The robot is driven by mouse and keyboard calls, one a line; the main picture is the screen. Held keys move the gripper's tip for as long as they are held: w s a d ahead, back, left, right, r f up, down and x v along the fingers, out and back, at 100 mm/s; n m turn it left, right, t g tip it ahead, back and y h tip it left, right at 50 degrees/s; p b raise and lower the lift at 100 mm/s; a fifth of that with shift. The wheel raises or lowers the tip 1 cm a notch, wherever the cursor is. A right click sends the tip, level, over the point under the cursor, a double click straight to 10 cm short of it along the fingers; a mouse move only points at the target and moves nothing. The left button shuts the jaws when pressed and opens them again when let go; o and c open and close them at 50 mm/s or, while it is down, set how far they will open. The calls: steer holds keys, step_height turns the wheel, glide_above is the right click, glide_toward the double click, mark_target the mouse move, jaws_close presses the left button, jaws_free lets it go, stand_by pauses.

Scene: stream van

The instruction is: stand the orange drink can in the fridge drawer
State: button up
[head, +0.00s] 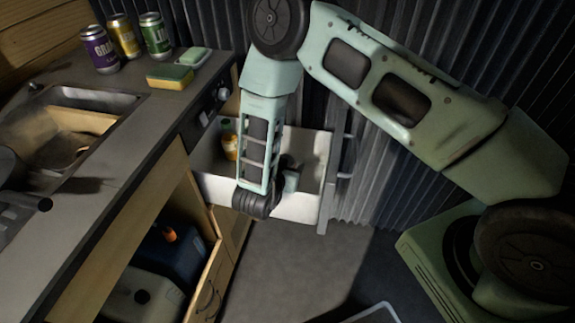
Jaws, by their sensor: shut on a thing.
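The fridge drawer (305,207) is pulled out under the counter, a white box with its front at the right. My arm reaches down over it. My gripper (289,178) is inside or just above the drawer, partly behind my own wrist. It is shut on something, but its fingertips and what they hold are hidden. I cannot make out the orange drink can anywhere. A bottle with orange contents and a green cap (229,140) stands at the drawer's left back, partly behind my arm.
Purple (100,50), yellow (126,37) and green (154,36) cans stand on the counter's far end. Near them lie a yellow sponge (170,77) and a soap dish (194,58). An open cupboard door (210,287) stands below, left of clear floor (280,260).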

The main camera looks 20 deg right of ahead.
steer(key=shift+f+b, duration=0.3)
steer(key=shift+f, duration=0.25)
